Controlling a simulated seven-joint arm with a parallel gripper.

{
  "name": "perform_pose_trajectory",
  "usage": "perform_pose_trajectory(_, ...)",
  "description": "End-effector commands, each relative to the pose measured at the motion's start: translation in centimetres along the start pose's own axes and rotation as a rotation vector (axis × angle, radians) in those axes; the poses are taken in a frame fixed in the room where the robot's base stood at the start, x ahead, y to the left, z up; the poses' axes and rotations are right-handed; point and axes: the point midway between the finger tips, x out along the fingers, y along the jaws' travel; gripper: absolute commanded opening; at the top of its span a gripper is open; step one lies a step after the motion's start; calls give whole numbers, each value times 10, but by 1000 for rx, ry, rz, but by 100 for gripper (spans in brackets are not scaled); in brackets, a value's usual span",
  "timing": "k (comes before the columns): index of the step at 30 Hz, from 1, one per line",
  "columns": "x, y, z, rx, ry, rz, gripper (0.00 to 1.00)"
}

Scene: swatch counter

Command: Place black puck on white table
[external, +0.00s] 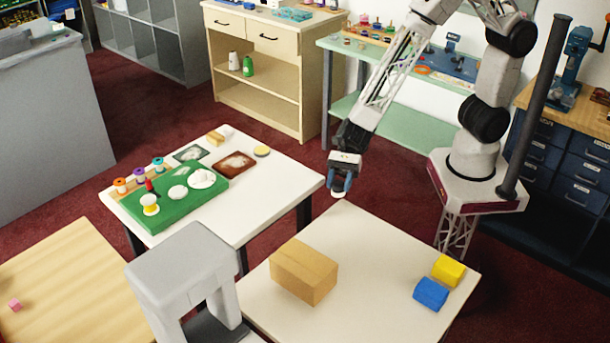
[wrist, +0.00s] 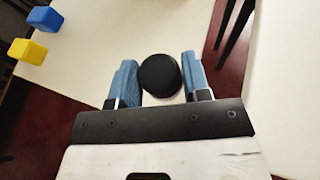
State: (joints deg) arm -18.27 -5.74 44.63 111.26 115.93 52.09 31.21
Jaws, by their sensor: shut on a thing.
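My gripper (external: 341,186) hangs with its blue fingers pointing down, near the back corner of the front white table (external: 375,235). In the wrist view my gripper (wrist: 160,82) is shut on a round black puck (wrist: 161,72), with a blue finger on either side of it. A pale edge shows at the puck's near side, and a small whitish part shows below the fingertips in the external view. The front white table also fills the upper left of the wrist view (wrist: 110,40). I cannot tell the exact height of the puck above the table.
A cardboard box (external: 303,272), a blue block (external: 430,294) and a yellow block (external: 448,271) rest on the front white table. Another white table (external: 255,205) holds a green board (external: 183,211) and small items. Red floor shows between them. A grey stand (external: 182,270) rises in front.

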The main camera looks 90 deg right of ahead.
Motion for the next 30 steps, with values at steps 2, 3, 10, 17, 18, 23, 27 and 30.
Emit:
perform_pose_trajectory(2, -10, -17, -2, 5, -1, -17, 21)
perform_pose_trajectory(3, -15, -25, -2, 8, -2, -25, 21)
perform_pose_trajectory(10, -44, -69, -6, 24, -4, -68, 21)
perform_pose_trajectory(17, -76, -111, -12, 40, -4, -111, 21)
perform_pose_trajectory(18, -83, -118, -14, 42, -3, -119, 21)
perform_pose_trajectory(23, -108, -146, -19, 54, -2, -150, 21)
perform_pose_trajectory(27, -131, -169, -24, 63, -1, -176, 21)
perform_pose_trajectory(30, -149, -185, -29, 72, 0, -195, 21)
